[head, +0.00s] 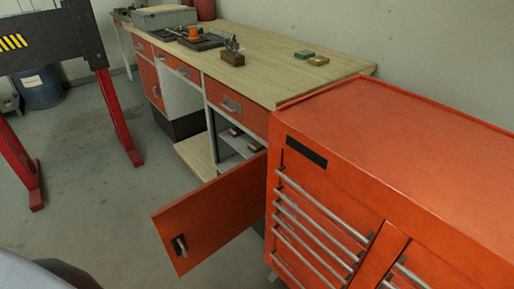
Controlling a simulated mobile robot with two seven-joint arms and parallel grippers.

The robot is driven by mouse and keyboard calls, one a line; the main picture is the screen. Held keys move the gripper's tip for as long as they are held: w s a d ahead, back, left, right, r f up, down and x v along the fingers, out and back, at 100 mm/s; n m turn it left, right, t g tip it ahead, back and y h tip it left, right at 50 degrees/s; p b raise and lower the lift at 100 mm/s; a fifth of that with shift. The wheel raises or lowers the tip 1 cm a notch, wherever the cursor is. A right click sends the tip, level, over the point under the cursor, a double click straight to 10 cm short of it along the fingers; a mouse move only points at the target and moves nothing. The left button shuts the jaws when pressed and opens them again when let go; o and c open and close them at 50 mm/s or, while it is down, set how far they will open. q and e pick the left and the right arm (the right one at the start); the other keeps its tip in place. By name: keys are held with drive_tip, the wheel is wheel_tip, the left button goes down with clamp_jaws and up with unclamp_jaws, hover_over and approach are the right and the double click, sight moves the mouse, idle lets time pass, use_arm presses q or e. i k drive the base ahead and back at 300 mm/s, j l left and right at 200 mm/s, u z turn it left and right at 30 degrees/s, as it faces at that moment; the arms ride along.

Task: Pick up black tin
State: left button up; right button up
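I cannot pick out a black tin for certain. Inside the open cabinet of the workbench, a few small dark, reddish items lie on the shelves, one on the upper shelf (235,131) and one lower at the right (254,147). They are too small to tell apart. On the bench top are a small green tin-like box (304,54) and a yellowish one (318,61). Neither gripper is in view.
The orange cabinet door (212,212) hangs open into the room. A large orange tool chest (400,140) stands close at the right. The workbench top (275,75) holds tools at its far end. A red-legged machine (118,118) stands left; grey floor (110,200) is clear between.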

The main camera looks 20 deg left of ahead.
sight(256, 147)
drive_tip(key=u, duration=3.2)
drive_tip(key=i+j+u, duration=0.15)
drive_tip(key=i+u, duration=0.35)
drive_tip(key=i+z, duration=0.35)
drive_tip(key=i, duration=0.2)
drive_tip(key=i+j+z, duration=0.1)
drive_tip(key=i+z, duration=0.25)
drive_tip(key=i, duration=0.15)
drive_tip(key=i+z, duration=0.8)
drive_tip(key=i, duration=0.15)
drive_tip(key=i+z, duration=0.4)
drive_tip(key=i+j+z, duration=0.1)
drive_tip(key=i+z, duration=0.25)
drive_tip(key=i, duration=0.15)
drive_tip(key=i+z, duration=0.3)
drive_tip(key=i, duration=0.2)
drive_tip(key=i+z, duration=0.3)
drive_tip(key=i, duration=0.25)
